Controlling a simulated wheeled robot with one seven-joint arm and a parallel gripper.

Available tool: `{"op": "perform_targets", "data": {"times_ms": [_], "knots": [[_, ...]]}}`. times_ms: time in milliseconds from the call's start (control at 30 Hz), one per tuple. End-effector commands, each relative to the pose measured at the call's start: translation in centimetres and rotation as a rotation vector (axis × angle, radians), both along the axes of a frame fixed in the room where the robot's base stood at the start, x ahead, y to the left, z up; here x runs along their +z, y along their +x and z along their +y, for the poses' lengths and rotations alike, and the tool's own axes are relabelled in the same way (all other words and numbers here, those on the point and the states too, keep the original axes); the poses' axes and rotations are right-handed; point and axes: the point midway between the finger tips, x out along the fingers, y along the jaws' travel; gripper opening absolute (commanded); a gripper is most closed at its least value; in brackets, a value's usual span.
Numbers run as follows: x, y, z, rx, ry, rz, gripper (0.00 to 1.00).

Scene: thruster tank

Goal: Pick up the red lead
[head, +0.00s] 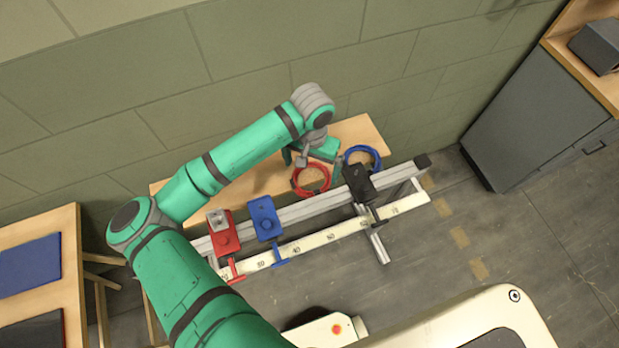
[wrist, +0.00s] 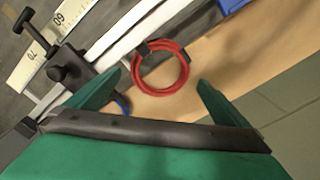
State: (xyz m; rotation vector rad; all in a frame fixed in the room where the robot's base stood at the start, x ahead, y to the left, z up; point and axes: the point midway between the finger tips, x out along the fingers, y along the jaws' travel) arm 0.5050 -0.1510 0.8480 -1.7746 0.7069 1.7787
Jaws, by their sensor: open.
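The red lead (head: 312,191) is a coiled ring lying on the wooden bench, behind the long metal rail. It also shows in the wrist view (wrist: 162,91), with a dark tie or clip at its upper left. My gripper (head: 311,161) is open and empty over the bench beside the red lead. In the wrist view its two green fingers (wrist: 154,88) are spread, with the red coil beyond and between their tips. I cannot tell the exact height of the fingertips above the coil.
A blue coiled lead (head: 362,157) lies right of the red one. A rail with a ruler (head: 330,236) runs in front, carrying a red carriage (head: 223,235), a blue carriage (head: 265,219) and a black carriage (head: 359,184). A wall (head: 250,60) stands close behind the bench.

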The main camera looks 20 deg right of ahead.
Motion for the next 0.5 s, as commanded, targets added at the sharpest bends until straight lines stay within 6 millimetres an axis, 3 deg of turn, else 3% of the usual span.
{"op": "perform_targets", "data": {"times_ms": [233,500], "knots": [[-1.7,0.2,0.3,0.006,-0.001,0.001,1.0],[-5.3,0.5,0.5,0.012,-0.001,0.001,1.0]]}}
